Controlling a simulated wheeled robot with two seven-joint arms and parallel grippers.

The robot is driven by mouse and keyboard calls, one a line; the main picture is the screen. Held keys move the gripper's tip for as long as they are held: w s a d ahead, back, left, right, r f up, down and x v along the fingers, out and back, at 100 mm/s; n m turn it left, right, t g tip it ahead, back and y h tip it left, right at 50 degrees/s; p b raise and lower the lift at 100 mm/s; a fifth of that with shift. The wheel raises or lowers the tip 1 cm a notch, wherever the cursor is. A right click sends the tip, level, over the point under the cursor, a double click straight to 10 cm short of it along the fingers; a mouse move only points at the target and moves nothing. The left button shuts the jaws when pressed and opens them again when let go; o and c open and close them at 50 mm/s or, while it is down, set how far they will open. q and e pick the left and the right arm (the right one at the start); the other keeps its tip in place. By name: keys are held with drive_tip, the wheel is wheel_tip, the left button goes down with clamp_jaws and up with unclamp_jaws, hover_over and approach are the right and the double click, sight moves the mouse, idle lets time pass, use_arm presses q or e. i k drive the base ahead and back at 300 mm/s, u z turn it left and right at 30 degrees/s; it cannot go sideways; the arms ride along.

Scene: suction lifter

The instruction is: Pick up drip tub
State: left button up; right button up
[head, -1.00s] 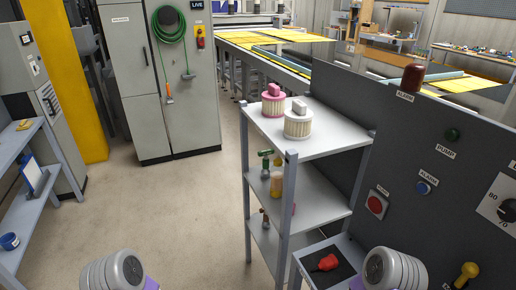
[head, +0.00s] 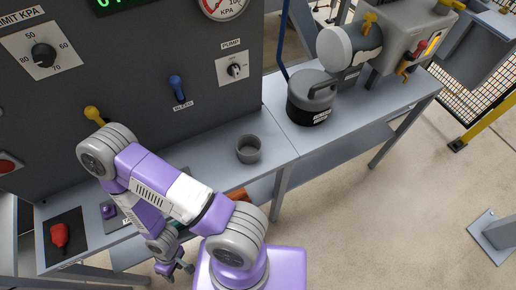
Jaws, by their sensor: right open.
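A small grey open-topped tub (head: 248,153), which I take to be the drip tub, stands upright on the grey bench (head: 222,146) in front of the control panel. Its inside looks empty. My right gripper (head: 177,272) is open and empty at the bottom of the head view, near the bench's front edge. It is to the left of the tub, nearer to me and well apart from it. My left gripper is not in view.
A dark lidded canister (head: 308,108) stands right of the tub, beside a machine with a pale cylinder (head: 348,44). A red object (head: 59,235) lies on a dark mat at left. My right arm covers part of the bench and an orange-brown item (head: 239,195).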

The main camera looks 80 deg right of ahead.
sight(248, 146)
drive_tip(key=k, duration=0.35)
drive_tip(key=z, duration=3.5)
drive_tip(key=k, duration=0.4)
drive_tip(key=u, duration=0.45)
drive_tip(key=i, duration=0.4)
